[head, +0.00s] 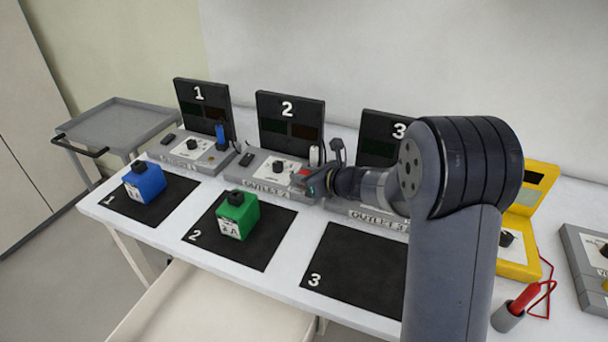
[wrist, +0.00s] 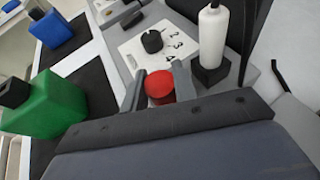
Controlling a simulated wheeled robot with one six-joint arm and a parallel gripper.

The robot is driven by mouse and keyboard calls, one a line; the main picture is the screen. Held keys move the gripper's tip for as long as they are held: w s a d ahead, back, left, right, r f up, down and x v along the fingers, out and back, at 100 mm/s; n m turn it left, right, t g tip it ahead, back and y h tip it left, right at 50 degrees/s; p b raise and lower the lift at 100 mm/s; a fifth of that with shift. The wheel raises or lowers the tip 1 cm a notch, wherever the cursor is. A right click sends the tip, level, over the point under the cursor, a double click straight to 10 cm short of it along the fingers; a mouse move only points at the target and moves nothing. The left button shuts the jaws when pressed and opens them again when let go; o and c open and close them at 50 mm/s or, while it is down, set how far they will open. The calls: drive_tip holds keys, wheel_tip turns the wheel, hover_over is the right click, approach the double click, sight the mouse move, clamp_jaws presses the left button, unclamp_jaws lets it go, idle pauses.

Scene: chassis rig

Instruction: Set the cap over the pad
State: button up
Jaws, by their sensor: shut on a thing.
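My gripper (head: 308,184) reaches in from the right, over the front right part of the outlet 2 station. In the wrist view its two fingers (wrist: 160,88) are closed on a small round red piece, which I take to be the cap (wrist: 160,84). The cap also shows as a bit of red in the head view (head: 299,175). It is next to the white dial panel (wrist: 160,46) with its black knob. I cannot tell whether the cap touches the station. I cannot make out a pad beneath it; the cap and fingers hide that spot.
A white-bodied tool (wrist: 213,35) stands in a holder close right of the fingers. A green block (head: 238,214) stands on mat 2 and a blue block (head: 145,181) on mat 1. Mat 3 (head: 355,268) is bare. Upright display 2 (head: 290,122) stands behind the station.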

drive_tip(key=shift+f+b, duration=0.45)
drive_tip(key=shift+f, duration=0.05)
drive_tip(key=o, duration=1)
drive_tip(key=shift+r, duration=0.1)
drive_tip(key=v, duration=1)
drive_tip(key=shift+s+d+r, duration=0.1)
drive_tip(key=shift+s+d, duration=0.2)
drive_tip(key=shift+a, duration=0.1)
drive_tip(key=x, duration=0.8)
drive_tip(key=shift+w, duration=0.15)
drive_tip(key=shift+w+a+f, duration=0.25)
drive_tip(key=shift+w+a, duration=0.1)
drive_tip(key=shift+a, duration=0.05)
